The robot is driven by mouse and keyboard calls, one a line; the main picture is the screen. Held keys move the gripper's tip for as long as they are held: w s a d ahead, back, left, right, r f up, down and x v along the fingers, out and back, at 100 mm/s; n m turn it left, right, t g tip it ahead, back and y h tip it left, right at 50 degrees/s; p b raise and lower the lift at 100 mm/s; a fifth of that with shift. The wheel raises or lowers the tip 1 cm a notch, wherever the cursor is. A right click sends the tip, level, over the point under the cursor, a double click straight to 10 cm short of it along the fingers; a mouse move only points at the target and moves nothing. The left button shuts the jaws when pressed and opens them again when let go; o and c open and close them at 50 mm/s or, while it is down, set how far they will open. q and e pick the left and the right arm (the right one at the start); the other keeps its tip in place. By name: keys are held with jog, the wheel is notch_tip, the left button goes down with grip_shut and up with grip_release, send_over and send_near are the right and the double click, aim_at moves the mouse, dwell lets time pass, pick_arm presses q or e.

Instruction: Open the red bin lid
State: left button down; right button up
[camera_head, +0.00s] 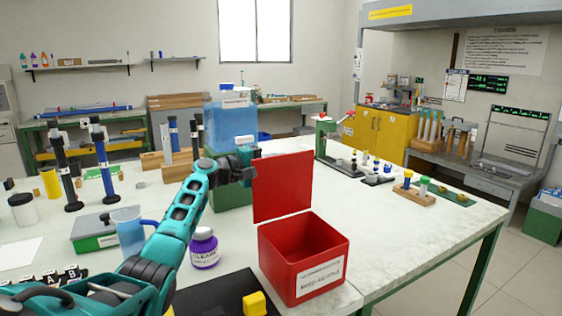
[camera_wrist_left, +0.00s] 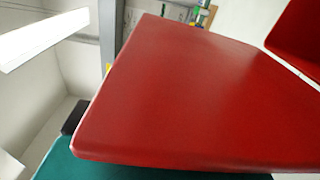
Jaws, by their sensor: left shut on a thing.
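The red bin (camera_head: 304,262) stands near the front edge of the white table, with a white label on its front. Its red lid (camera_head: 283,186) stands upright at the bin's back left side, and the bin's top is open. My left gripper (camera_head: 250,170) is at the lid's upper left edge and is shut on it. The lid fills most of the left wrist view (camera_wrist_left: 200,100), with part of the bin (camera_wrist_left: 300,35) at the top right. The fingertips are mostly hidden. My right gripper is in neither view.
A purple-labelled bottle (camera_head: 204,248) and a yellow block (camera_head: 255,304) on a black mat stand left of the bin. A blue container (camera_head: 230,125) is behind my left gripper. A wooden rack (camera_head: 420,197) stands farther right. The table right of the bin is clear.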

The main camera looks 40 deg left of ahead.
pick_arm(q)
jog(key=shift+w+a+f+n, duration=0.15)
jog(key=shift+w+a+n, duration=0.1)
jog(key=shift+a+n, duration=0.35)
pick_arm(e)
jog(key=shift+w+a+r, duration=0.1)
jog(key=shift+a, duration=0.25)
pick_arm(q)
jog(key=c, duration=1.2)
grip_release()
jog(key=shift+o, duration=0.2)
jog(key=shift+s+f, duration=0.1)
jog(key=shift+s, duration=0.05)
jog(key=v, duration=1.2)
jog(key=shift+s+b, duration=0.3)
jog(key=shift+b, duration=0.05)
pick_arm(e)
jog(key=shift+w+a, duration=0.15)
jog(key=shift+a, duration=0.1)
pick_arm(q)
jog(key=shift+a, duration=0.1)
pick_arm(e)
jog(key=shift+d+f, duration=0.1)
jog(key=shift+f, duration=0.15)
